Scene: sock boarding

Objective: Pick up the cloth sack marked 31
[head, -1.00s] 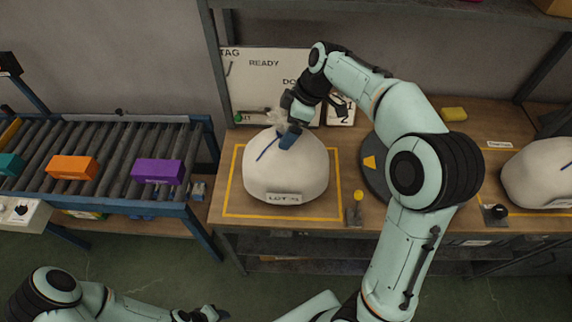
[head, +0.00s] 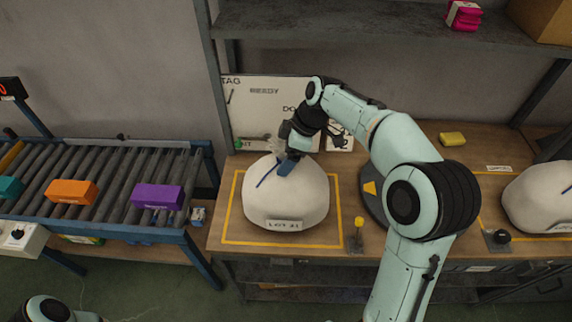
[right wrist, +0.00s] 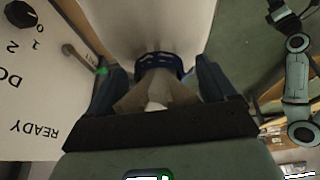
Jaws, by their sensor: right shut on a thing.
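A full white cloth sack (head: 290,205) sits inside the yellow outline on the bench. Its front tag (head: 285,225) reads LOT and a number that looks like 41, though the print is small. My right gripper (head: 286,165) is at the sack's top and is shut on its gathered neck. In the right wrist view, the fingers (right wrist: 162,75) stand on both sides of the neck (right wrist: 155,92), just by its dark blue tie (right wrist: 160,62). The sack's underside is hidden, so I cannot tell whether it touches the bench. My left gripper is out of view.
A second white sack (head: 540,198) sits at the right. A tag board (head: 262,95) leans behind the first sack. A yellow-knobbed fixture (head: 358,235) stands close to its right. A roller conveyor (head: 95,190) with coloured boxes is at the left. A shelf (head: 370,20) overhangs the back.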

